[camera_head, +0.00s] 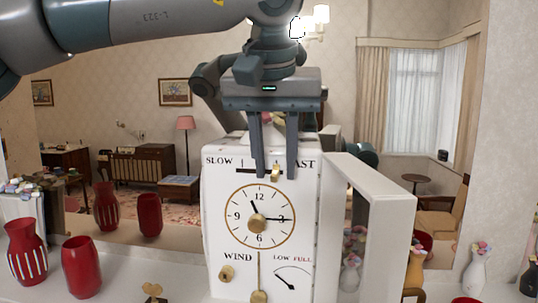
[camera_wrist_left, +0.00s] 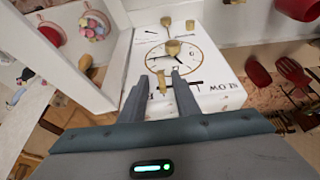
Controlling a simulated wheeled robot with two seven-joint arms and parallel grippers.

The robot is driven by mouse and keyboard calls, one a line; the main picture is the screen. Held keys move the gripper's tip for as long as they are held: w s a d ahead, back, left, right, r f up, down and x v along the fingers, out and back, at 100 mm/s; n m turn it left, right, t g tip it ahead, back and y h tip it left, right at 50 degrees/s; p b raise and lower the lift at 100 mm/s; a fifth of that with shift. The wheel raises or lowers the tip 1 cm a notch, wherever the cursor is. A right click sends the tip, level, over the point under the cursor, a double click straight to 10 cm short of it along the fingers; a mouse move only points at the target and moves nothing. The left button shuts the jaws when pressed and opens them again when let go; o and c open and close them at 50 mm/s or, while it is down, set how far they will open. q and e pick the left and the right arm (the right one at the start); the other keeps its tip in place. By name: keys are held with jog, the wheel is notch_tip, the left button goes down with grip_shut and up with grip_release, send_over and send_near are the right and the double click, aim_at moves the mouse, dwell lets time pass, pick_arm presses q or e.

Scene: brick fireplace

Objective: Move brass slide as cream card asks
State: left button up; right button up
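The white clock (camera_head: 213,190) stands upright, facing me. Near its top is a dark slot between SLOW and FAST, with the brass slide (camera_head: 275,174) right of the slot's middle, towards FAST. My left gripper (camera_head: 276,177) points down in front of the slot, its two fingers apart with the slide between them. In the left wrist view the slide (camera_wrist_left: 162,83) also shows between the fingertips (camera_wrist_left: 160,90); I cannot tell whether either touches it. The fingers partly hide the FAST lettering. I cannot make out a cream card. My right gripper is not clearly seen.
An open white door (camera_head: 372,225) juts out right of the clock. Red vases (camera_head: 82,267) stand at the left, flower vases (camera_head: 477,270) at the right. The dial (camera_head: 260,215), brass winding knob (camera_head: 227,273) and pendulum (camera_head: 258,297) lie below the slide. The room behind looks like a mirror reflection.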

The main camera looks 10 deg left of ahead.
dwell(0.5)
pick_arm(q)
jog(key=shift+s+r, duration=0.25)
jog(key=shift+r, duration=0.25)
jog(key=b+v, duration=0.2)
jog(key=v, duration=1.4)
jog(key=shift+s, duration=0.2)
jog(key=shift+w, duration=0.1)
